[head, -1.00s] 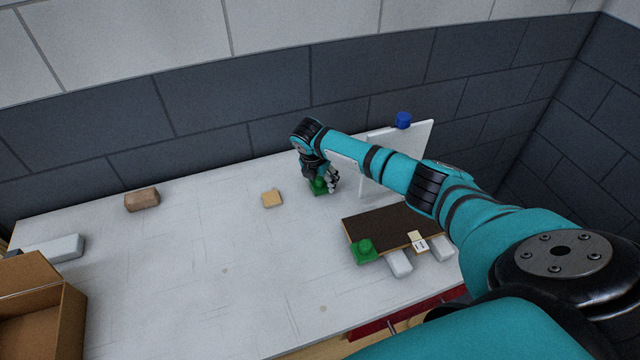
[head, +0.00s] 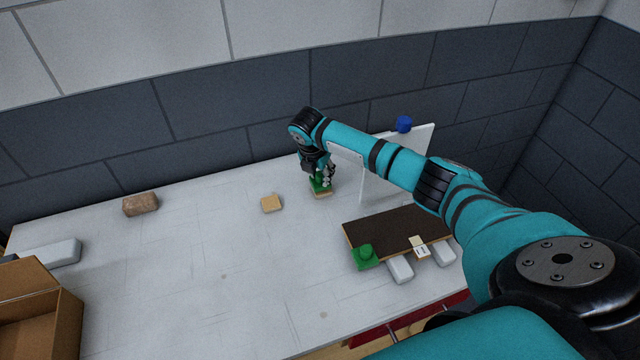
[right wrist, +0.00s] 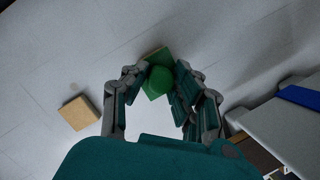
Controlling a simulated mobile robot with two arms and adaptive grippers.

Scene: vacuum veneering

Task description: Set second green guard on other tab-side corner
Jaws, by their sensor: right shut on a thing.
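My right gripper (head: 325,179) is shut on the second green guard (head: 318,184), just above a tan block (head: 321,195) near the back of the table. The right wrist view shows the guard's round knob (right wrist: 159,79) between the fingers, with the tan block (right wrist: 156,53) partly hidden behind it. The brown panel (head: 385,228) lies to the right and nearer. A small pale tab (head: 419,249) shows on its front edge. The other green guard (head: 365,256) sits on its front left corner. The front right corner is partly hidden by my arm. My left gripper is not in view.
A bare tan block (head: 271,203) lies left of the gripper. White blocks (head: 401,269) show at the panel's front edge. A brown block (head: 141,204) and cardboard box (head: 60,315) are left; mid-table is clear.

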